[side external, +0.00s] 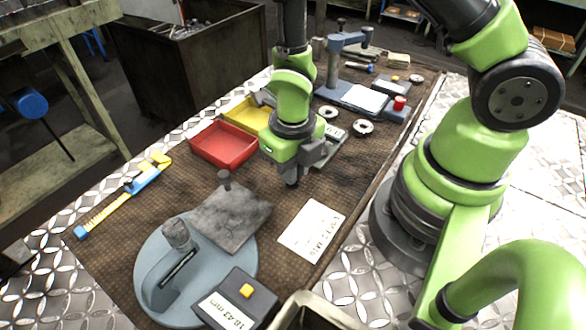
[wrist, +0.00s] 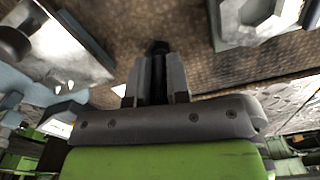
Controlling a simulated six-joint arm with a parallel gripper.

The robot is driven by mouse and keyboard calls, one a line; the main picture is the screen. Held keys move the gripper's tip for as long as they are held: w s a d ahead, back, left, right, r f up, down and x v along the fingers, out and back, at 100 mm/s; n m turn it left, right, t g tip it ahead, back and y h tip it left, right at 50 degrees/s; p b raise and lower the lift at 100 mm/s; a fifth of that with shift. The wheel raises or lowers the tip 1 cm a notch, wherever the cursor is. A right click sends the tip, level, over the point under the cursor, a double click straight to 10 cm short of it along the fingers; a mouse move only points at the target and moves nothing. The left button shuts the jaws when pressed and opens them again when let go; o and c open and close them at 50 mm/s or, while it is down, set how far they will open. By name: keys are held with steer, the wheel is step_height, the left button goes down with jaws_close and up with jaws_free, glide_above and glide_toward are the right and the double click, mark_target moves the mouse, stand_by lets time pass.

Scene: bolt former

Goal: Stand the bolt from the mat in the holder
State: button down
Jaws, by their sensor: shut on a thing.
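My gripper (side external: 294,172) hangs over the brown mat (side external: 275,205), near the middle of the bench. In the wrist view its two fingers (wrist: 156,88) are closed on a dark, narrow piece, which looks like the bolt (wrist: 159,47). Its dark tip shows just beyond the fingers; the rest is hidden between them. In the side view a short dark end (side external: 291,182) shows under the fingers. I cannot tell for sure which thing is the holder; a pale metal block with a raised angular part (wrist: 258,18) lies at the upper right of the wrist view.
A red tray (side external: 223,146) and a yellow tray (side external: 247,113) are left of my gripper. A dark stone plate (side external: 232,220), a round blue-grey stand (side external: 165,262) and a white card (side external: 311,230) lie in front. A blue-grey press (side external: 350,95) and metal rings (side external: 363,128) are behind.

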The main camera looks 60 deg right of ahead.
step_height(320, 180, up, 8)
steer(key=shift+d+r, duration=0.15)
steer(key=shift+r, duration=0.15)
steer(key=shift+w+d+f+m, duration=0.25)
steer(key=shift+d+f+m, duration=0.8)
steer(key=shift+d+m, duration=0.65)
steer(key=shift+w+d+f+m, duration=0.2)
steer(key=shift+d+f+m, duration=1)
steer(key=shift+m, duration=0.95)
steer(key=shift+w+d+f+m, duration=0.25)
steer(key=shift+d+f+m, duration=0.7)
steer(key=shift+d+m, duration=0.8)
steer(key=shift+a+f, duration=0.25)
steer(key=shift+f, duration=0.6)
steer(key=c, duration=1)
jaws_free()
